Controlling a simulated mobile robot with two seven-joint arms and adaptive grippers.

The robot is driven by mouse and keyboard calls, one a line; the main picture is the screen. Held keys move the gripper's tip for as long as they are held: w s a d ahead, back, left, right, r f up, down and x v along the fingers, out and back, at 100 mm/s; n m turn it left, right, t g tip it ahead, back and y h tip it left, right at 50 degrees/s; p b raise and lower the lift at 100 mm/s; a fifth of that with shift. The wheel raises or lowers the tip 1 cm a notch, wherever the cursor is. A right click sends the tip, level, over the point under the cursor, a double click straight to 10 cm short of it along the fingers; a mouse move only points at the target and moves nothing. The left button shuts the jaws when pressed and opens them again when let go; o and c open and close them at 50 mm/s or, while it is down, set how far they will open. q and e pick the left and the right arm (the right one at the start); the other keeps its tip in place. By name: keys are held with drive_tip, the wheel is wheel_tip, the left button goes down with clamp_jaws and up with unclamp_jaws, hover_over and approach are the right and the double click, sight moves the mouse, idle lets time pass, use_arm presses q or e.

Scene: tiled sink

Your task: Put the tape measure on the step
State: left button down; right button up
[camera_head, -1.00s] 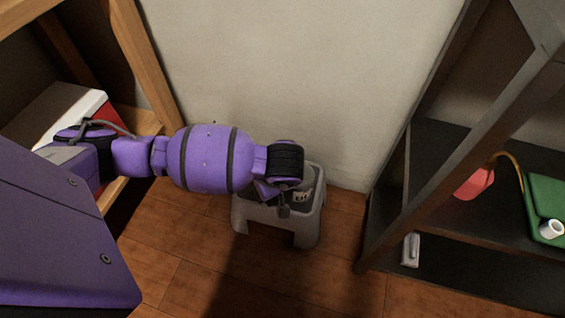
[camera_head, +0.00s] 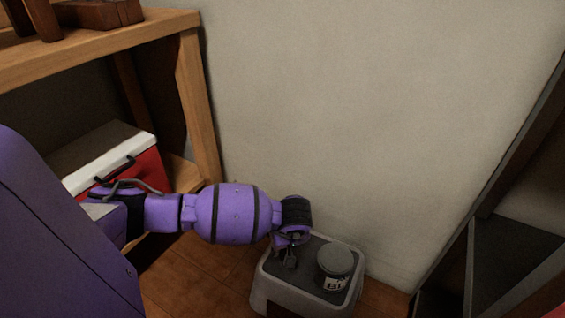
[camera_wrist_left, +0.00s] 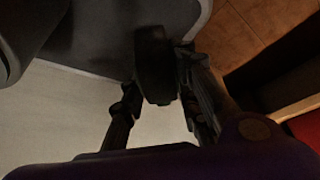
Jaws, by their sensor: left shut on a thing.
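The step (camera_head: 270,290) is a small grey stool on the floor against the wall, in the lower middle of the head view. My left gripper (camera_head: 290,255) is over the left part of its top. In the left wrist view the gripper (camera_wrist_left: 156,85) is shut on a dark, rounded thing, which I take to be the tape measure (camera_wrist_left: 153,60). The step's grey top (camera_wrist_left: 90,40) shows behind it. I cannot tell whether the tape measure touches the step. In the head view it is small and mostly hidden by the gripper. My right gripper is not in view.
A grey labelled can (camera_head: 335,267) stands on the right part of the step, close to the gripper. A wooden shelf (camera_head: 190,100) with a red and white cooler (camera_head: 145,170) is at the left. A dark shelf (camera_head: 500,250) stands at the right.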

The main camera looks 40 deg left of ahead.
use_arm(q)
drive_tip(key=x, duration=0.1)
drive_tip(key=b+x, duration=0.1)
drive_tip(key=x, duration=0.1)
drive_tip(key=shift+s+d+f, duration=0.15)
drive_tip(key=shift+d+f, duration=0.1)
drive_tip(key=shift+f, duration=0.2)
drive_tip(key=c, duration=1.4)
unclamp_jaws()
drive_tip(key=shift+f, duration=0.1)
drive_tip(key=shift+o, duration=0.2)
